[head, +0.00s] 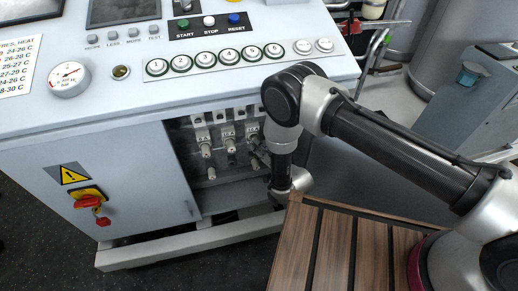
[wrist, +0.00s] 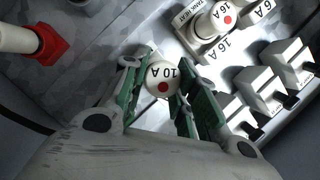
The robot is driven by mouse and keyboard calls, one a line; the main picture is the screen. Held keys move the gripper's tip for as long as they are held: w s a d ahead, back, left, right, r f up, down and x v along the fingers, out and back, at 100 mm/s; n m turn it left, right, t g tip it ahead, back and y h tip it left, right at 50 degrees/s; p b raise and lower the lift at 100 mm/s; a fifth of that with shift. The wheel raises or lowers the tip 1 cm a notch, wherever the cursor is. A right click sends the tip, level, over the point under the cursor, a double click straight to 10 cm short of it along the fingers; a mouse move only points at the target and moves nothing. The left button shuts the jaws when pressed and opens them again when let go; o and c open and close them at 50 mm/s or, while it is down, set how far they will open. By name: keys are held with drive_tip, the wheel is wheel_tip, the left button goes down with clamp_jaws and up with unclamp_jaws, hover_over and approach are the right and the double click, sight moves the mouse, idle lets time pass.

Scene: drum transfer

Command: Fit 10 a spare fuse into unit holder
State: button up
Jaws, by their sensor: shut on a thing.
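My gripper (wrist: 163,98) is shut on the 10 A fuse (wrist: 162,77), which shows a white end marked 10 A with a red dot between the green finger pads. The fuse's far end and any holder right behind it are hidden. In the head view my gripper (head: 262,158) is at the right side of the open fuse compartment. The unit holders (head: 226,132) hang there in a row, some with white fuses in them. The wrist view shows a 16 A fuse (wrist: 213,20) seated up and right of my gripper. I cannot tell whether the held fuse touches a holder.
Several white blocks with black tips (wrist: 284,98) stand close to the right of my gripper. A white cylinder with a red part (wrist: 50,42) is at upper left in the wrist view. The panel with a red rotary switch (head: 88,200) is left of the compartment. A slatted wooden top (head: 335,240) lies below my arm.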

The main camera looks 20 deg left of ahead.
drive_tip(key=shift+w+a, duration=0.4)
drive_tip(key=shift+w, duration=0.3)
drive_tip(key=shift+w+a, duration=0.4)
drive_tip(key=shift+w, duration=0.25)
drive_tip(key=o, duration=1.1)
drive_tip(key=v, duration=1.2)
